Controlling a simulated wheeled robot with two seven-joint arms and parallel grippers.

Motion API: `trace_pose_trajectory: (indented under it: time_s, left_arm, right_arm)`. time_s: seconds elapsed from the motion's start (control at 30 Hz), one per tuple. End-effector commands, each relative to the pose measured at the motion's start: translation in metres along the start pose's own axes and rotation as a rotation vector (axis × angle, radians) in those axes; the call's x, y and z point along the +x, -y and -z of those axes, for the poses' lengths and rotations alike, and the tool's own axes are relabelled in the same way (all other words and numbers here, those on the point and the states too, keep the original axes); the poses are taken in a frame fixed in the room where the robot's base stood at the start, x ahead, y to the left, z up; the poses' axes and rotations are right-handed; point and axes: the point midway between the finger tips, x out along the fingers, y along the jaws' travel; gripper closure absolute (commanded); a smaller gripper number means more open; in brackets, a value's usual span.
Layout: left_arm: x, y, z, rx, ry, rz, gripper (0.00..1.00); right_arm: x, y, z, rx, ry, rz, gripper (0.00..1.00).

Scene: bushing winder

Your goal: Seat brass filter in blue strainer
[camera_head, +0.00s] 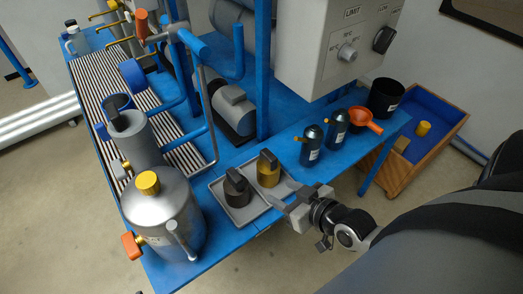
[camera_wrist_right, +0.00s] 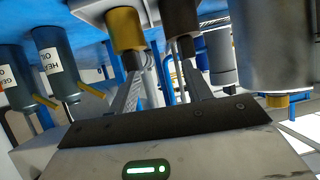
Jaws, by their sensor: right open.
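The brass filter (camera_head: 268,175), a short brass cylinder with a dark handle on top, stands upright on a grey tray (camera_head: 222,190). It also shows in the right wrist view (camera_wrist_right: 125,28). A dark brown filter (camera_head: 237,194) of the same shape stands beside it on the tray. My right gripper (camera_head: 281,192) is open and empty, just in front of the brass filter; I see no clear contact. My left gripper is out of view.
A large silver tank (camera_head: 162,218) with a yellow cap stands at the table's front left. Two dark oil bottles (camera_head: 312,146), an orange funnel (camera_head: 366,122) and a black cup (camera_head: 385,97) stand right. Blue posts and pipes rise behind the tray.

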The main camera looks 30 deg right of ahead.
Motion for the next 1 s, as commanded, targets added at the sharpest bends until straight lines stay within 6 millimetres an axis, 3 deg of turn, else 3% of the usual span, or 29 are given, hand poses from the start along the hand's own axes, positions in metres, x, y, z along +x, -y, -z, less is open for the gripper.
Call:
trace_pose_trajectory:
  time_s: [0.03, 0.1, 0.2, 0.6, 0.87, 1.0]
  left_arm:
    - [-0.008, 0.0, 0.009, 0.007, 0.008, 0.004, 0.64]
    - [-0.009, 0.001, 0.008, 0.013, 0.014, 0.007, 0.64]
    - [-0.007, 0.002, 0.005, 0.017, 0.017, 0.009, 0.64]
    - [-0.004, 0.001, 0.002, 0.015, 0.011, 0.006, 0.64]
    - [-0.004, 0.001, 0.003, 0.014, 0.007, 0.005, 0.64]
    - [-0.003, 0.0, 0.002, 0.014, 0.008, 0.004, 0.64]
  right_arm:
    - [-0.007, -0.026, 0.019, -0.005, -0.024, -0.033, 0.51]
    - [-0.007, -0.048, 0.028, -0.003, -0.057, -0.064, 0.51]
    - [0.004, -0.061, 0.033, 0.0, -0.076, -0.084, 0.51]
    - [0.084, -0.066, 0.036, 0.002, -0.075, -0.082, 0.51]
    - [0.103, -0.066, 0.037, 0.003, -0.072, -0.081, 0.51]
    - [0.124, -0.064, 0.038, 0.003, -0.074, -0.081, 0.51]
